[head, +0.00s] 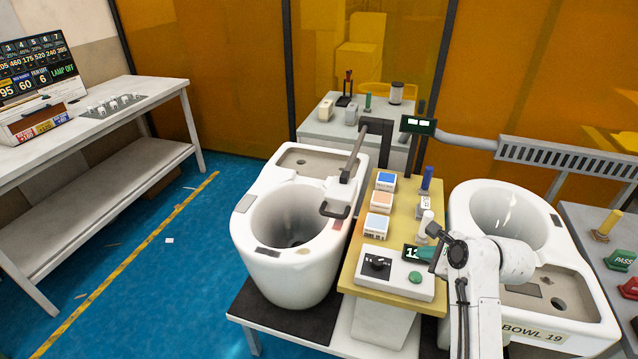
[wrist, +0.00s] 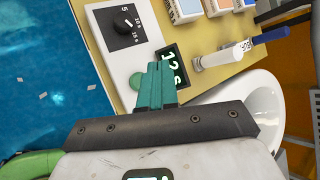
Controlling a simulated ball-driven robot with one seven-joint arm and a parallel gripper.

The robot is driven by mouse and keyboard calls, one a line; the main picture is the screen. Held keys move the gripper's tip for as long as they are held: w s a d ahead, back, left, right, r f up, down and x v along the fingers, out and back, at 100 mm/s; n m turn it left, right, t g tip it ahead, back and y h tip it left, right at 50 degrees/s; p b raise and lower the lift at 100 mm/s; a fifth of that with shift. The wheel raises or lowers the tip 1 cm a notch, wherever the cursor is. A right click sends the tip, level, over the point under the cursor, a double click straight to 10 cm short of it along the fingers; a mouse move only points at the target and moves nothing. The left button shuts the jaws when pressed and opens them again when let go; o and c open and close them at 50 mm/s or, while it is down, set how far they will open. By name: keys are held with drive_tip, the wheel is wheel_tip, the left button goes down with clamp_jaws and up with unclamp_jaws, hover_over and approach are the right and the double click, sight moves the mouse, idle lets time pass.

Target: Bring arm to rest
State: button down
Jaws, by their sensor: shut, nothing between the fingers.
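My gripper (head: 422,254) is at the right side of the yellow-topped stand between two toilet bowls in the head view. Its teal fingers are shut with nothing between them. In the wrist view the gripper (wrist: 158,70) overlaps the small number display (wrist: 172,65) of the control box (wrist: 117,40). The control box (head: 385,272) has a black dial and a green button (head: 415,277). My white arm comes up from the lower right, over the right toilet bowl's front. I cannot tell whether the fingertips touch the box.
The left toilet bowl (head: 292,265) stands left of the stand, and the right bowl (head: 575,285) carries a "BOWL 19" label. Several small boxes (head: 381,202) and a white bottle (head: 425,224) stand on the yellow top (head: 400,212). The blue floor (head: 170,270) at left is mostly free.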

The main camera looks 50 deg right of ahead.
drive_tip(key=w+a+f+n+g+y, duration=0.1)
drive_tip(key=a+f+n, duration=0.2)
drive_tip(key=a+n, duration=0.25)
drive_tip(key=a+f+n+g+y+b, duration=0.1)
drive_tip(key=a+f+n+y, duration=0.15)
drive_tip(key=a+n, duration=0.3)
drive_tip(key=w+a+f+n+g, duration=0.1)
drive_tip(key=a+f+n, duration=0.2)
drive_tip(key=a+n, duration=0.3)
drive_tip(key=s+a+f+n+g, duration=0.2)
drive_tip(key=s+a+n, duration=0.1)
drive_tip(key=a+n, duration=0.2)
drive_tip(key=s+a+f+n+g+b, duration=0.1)
drive_tip(key=s+a+n, duration=0.3)
drive_tip(key=n, duration=0.5)
drive_tip(key=shift+s+a+f+n+g, duration=0.2)
drive_tip(key=shift+a+f+n+g, duration=0.15)
drive_tip(key=shift+a+g, duration=0.45)
